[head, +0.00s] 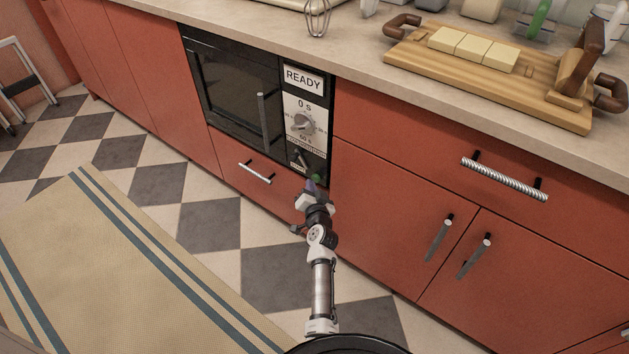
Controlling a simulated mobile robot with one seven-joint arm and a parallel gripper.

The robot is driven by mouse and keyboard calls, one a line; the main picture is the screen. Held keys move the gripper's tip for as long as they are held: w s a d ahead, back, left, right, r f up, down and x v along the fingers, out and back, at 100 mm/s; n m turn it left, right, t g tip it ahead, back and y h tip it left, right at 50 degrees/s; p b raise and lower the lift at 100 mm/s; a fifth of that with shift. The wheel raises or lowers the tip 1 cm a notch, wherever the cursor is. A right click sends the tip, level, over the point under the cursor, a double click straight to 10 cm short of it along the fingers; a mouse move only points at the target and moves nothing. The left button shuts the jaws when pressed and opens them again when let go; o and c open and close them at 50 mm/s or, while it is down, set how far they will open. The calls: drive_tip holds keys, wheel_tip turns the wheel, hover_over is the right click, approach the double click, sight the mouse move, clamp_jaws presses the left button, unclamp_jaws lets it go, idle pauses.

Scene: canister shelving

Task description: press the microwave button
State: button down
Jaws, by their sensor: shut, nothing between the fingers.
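The black microwave (235,82) is built into the red cabinets at centre left, with its door shut. Its white control panel (305,112) shows a "READY" label (303,79), and a grey dial (304,122) below it reads "0 s" at the top. My gripper (311,184) is shut and empty at the lower end of the panel.
A drawer handle (255,172) sticks out below the microwave, left of my gripper. Cabinet handles (439,237) stand out at the right. A cutting board (480,72) with pale blocks lies on the counter. A striped rug (110,270) covers the floor at left.

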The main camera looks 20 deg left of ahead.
drive_tip(key=shift+w+d+b, duration=0.15)
drive_tip(key=shift+w+b, duration=0.3)
idle(0.6)
idle(0.4)
drive_tip(key=shift+s+a+p, duration=0.3)
drive_tip(key=shift+s+p, duration=0.35)
drive_tip(key=shift+s, duration=0.25)
drive_tip(key=shift+s+a+p, duration=0.3)
drive_tip(key=shift+s+p, duration=0.3)
drive_tip(key=shift+s, duration=0.2)
drive_tip(key=shift+s+a+p, duration=0.25)
drive_tip(key=shift+s+p, duration=0.3)
drive_tip(key=shift+s, duration=0.2)
drive_tip(key=shift+s+a+p, duration=0.3)
drive_tip(key=shift+s+p, duration=0.3)
drive_tip(key=shift+s, duration=0.2)
